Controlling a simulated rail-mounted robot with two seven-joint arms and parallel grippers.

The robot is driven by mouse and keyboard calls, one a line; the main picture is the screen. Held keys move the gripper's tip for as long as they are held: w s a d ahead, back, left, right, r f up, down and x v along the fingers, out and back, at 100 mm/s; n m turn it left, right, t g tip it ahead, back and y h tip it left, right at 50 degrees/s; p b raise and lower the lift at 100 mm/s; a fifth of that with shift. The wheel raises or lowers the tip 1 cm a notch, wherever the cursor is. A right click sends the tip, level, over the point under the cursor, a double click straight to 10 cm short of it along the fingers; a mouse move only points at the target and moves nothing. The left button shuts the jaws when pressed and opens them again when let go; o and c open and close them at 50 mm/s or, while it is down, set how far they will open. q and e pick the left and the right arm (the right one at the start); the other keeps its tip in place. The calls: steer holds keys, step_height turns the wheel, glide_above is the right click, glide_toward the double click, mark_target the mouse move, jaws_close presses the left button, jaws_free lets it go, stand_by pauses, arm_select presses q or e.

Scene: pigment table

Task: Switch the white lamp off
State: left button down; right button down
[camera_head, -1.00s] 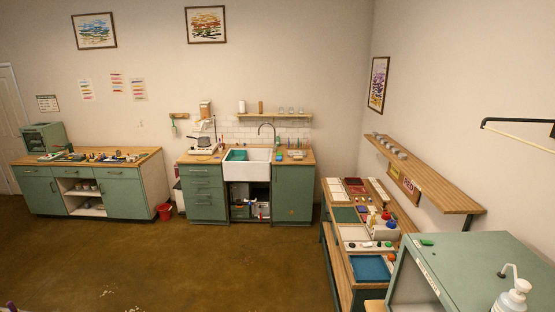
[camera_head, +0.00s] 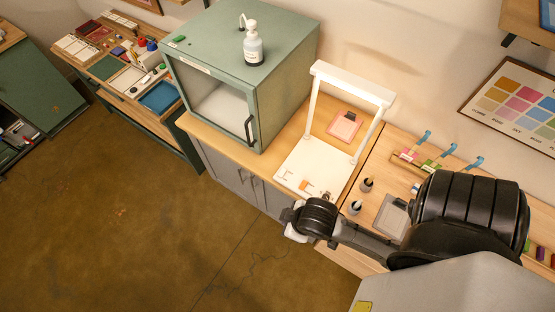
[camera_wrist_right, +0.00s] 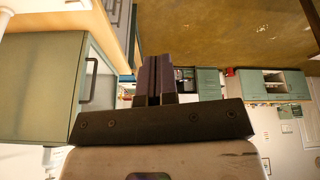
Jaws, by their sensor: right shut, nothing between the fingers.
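The white lamp (camera_head: 352,84) stands on the wooden counter in the head view, a white bar on two upright posts over a bright white base board (camera_head: 298,167). The board looks brightly lit. Small orange and grey items lie near its front edge; I cannot make out a switch. My right arm comes in from the lower right, and its gripper (camera_head: 293,222) is in front of the counter's front edge, apart from the lamp. In the right wrist view the gripper (camera_wrist_right: 155,62) has its dark fingers together, with nothing between them. My left gripper is not in view.
A green cabinet (camera_head: 285,85) with a dark handle stands left of the lamp, a pump bottle (camera_head: 253,48) on top. A pink clipboard (camera_head: 345,125) lies behind the base board. The floor in front is clear.

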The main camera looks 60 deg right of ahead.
steer(key=w+d+f+n+t+h+b, duration=0.15)
steer(key=w+d+b, duration=0.25)
steer(key=w+d, duration=0.5)
steer(key=w+d+f+n+h+b, duration=0.1)
steer(key=w+d+h+b, duration=0.15)
steer(key=w+d, duration=0.65)
steer(key=d+f+n+g+y+b, duration=0.2)
steer(key=d+f+g, duration=0.2)
steer(key=d, duration=0.6)
steer(key=shift+s+a+f+n+g+y, duration=0.15)
steer(key=shift+s+f+n+g+y, duration=0.4)
steer(key=shift+n, duration=1.25)
steer(key=shift+s+a+f+n+g+y, duration=0.1)
steer(key=shift+s+a+f+n+y, duration=0.1)
steer(key=shift+f+n+y, duration=1.25)
steer(key=shift+s+a+f+n+g+y, duration=0.15)
steer(key=shift+s+f+n+g+y, duration=0.15)
steer(key=shift+n, duration=1.9)
steer(key=shift+f, duration=0.1)
